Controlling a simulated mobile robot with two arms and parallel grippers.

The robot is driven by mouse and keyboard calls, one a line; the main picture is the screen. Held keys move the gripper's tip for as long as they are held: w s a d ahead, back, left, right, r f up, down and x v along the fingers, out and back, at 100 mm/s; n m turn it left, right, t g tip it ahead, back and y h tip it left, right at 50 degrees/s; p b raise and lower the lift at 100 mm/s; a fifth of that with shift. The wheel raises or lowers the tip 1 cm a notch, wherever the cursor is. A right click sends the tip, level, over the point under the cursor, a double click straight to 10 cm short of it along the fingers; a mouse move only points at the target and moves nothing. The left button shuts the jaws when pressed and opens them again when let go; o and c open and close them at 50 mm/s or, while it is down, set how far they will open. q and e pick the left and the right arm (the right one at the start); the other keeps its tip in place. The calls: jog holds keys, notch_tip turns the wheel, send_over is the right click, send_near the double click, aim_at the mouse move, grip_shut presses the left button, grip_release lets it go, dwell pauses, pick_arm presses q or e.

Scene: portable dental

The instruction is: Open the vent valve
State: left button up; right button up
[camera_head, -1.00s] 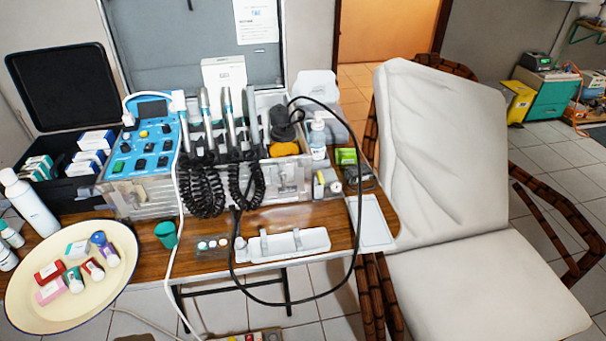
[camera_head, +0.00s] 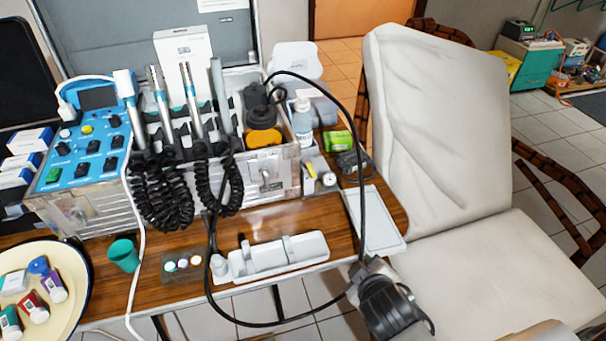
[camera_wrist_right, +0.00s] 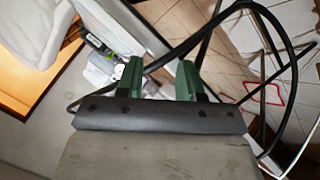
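The dental unit is a metal case with a blue control panel (camera_head: 88,150) at its left, and it stands on the wooden table. A small metal fitting (camera_head: 265,180) sits on the right part of the case's front face; I cannot tell for sure whether it is the vent valve. My right gripper (camera_wrist_right: 159,78) is open in the right wrist view, its two green fingers apart with nothing between them. In the head view my dark right wrist is at the table's front edge, below and right of the fitting. My left gripper is not in view.
A black cable (camera_head: 362,150) loops from the case past the front edge, close to my right arm. A white instrument holder (camera_head: 275,256) and flat tray (camera_head: 375,222) lie on the table (camera_head: 325,228). A white reclining chair (camera_head: 440,130) stands at the right.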

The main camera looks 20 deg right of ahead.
aim_at(315, 178)
jog(key=w+r+n+t, duration=0.2)
jog(key=w+n, duration=0.1)
jog(key=w+a+r+n+t, duration=0.1)
jog(key=w+r+t, duration=0.1)
jog(key=shift+w, duration=0.25)
jog(key=w+a+r+n+t+y, duration=0.1)
jog(key=w+n, duration=0.1)
jog(key=w, duration=0.3)
jog(key=w+a+r+n+t+y, duration=0.1)
jog(key=w+r+n, duration=0.1)
jog(key=w, duration=0.3)
jog(key=w+a+r+n+t, duration=0.1)
jog(key=w+a+n+t, duration=0.1)
jog(key=w, duration=0.3)
jog(key=shift+w+r+n+y, duration=0.15)
jog(key=shift+r+n+y, duration=0.2)
jog(key=shift+n, duration=0.45)
grip_shut()
